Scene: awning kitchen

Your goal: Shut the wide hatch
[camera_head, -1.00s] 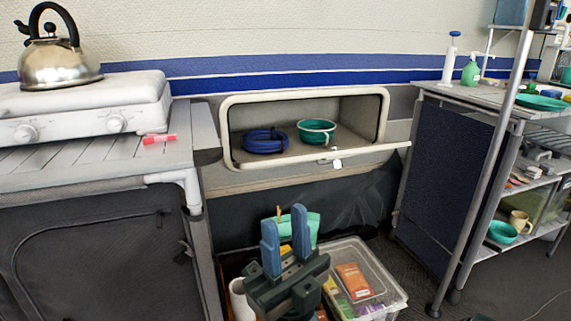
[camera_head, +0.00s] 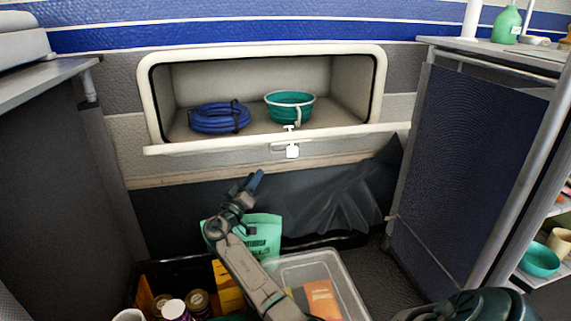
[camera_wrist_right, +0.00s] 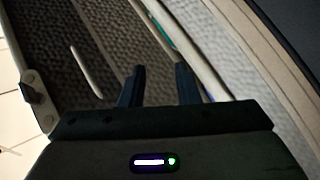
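The wide hatch (camera_head: 215,144) hangs open at the wall compartment (camera_head: 340,95). Its lid is folded down, seen almost edge-on as a pale bar below the opening, with a small white latch (camera_head: 292,150) near its middle. My right gripper (camera_head: 256,181) is below the lid, left of the latch, apart from it in the head view. It is seen side-on there. In the right wrist view its two dark fingers (camera_wrist_right: 158,86) stand apart with nothing gripped, before pale edges and grey textured surfaces. My left gripper is not in view.
A coiled blue hose (camera_head: 220,118) and a teal bowl (camera_head: 290,106) sit inside the compartment. Below are a green pouch (camera_head: 262,232), a crate of jars and a clear bin (camera_head: 345,285). Cabinets flank both sides; a dark blue panel (camera_head: 470,150) stands at right.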

